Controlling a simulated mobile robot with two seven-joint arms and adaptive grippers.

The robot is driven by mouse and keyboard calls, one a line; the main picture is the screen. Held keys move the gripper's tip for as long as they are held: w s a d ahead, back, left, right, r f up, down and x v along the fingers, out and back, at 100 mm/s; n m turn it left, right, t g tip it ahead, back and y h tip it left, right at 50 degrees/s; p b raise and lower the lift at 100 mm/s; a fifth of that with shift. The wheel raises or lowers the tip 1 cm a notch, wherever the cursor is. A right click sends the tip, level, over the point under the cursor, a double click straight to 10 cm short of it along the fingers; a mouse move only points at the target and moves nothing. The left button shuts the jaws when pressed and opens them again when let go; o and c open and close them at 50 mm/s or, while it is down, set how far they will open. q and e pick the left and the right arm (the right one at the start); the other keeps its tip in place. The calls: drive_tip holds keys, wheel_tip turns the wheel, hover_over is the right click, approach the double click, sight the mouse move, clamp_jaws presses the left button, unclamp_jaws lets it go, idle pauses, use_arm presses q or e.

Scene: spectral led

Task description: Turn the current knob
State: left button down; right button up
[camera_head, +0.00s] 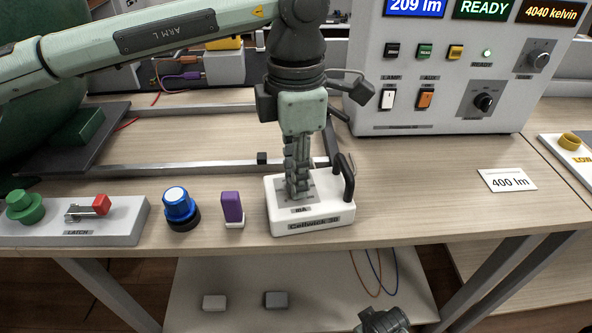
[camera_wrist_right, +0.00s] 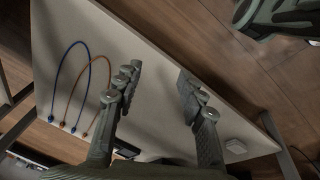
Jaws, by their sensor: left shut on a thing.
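The white box (camera_head: 312,219) with a "mA" label and a dark handle stands near the table's front edge in the head view. My left gripper (camera_head: 298,186) points straight down over its grey plate and is shut on the current knob, which the fingers hide. The display unit (camera_head: 437,75) at the back reads 209 lm, READY and 4040 kelvin. A card (camera_head: 507,180) on the table reads 400 lm. My right gripper (camera_wrist_right: 157,82) is open and empty in the right wrist view, above the lower shelf.
Left of the box stand a purple block (camera_head: 232,207), a blue-capped button (camera_head: 179,206) and a latch panel (camera_head: 120,228) with a red-tipped lever. Blue and orange cables (camera_wrist_right: 79,90) lie on the lower shelf. The table between the box and the card is clear.

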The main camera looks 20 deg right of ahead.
use_arm(q)
drive_tip(key=n+b, duration=0.2)
drive_tip(key=shift+f+b, duration=0.15)
drive_tip(key=shift+b, duration=0.25)
drive_tip(key=n+b, duration=0.3)
drive_tip(key=shift+r+n, duration=0.2)
drive_tip(key=shift+n, duration=0.3)
use_arm(e)
wheel_tip(320, 180, up, 15)
drive_tip(key=t, duration=0.1)
drive_tip(key=shift+w+h, duration=0.3)
drive_tip(key=shift+w, duration=0.05)
use_arm(q)
drive_tip(key=c, duration=1.3)
unclamp_jaws()
wheel_tip(320, 180, up, 12)
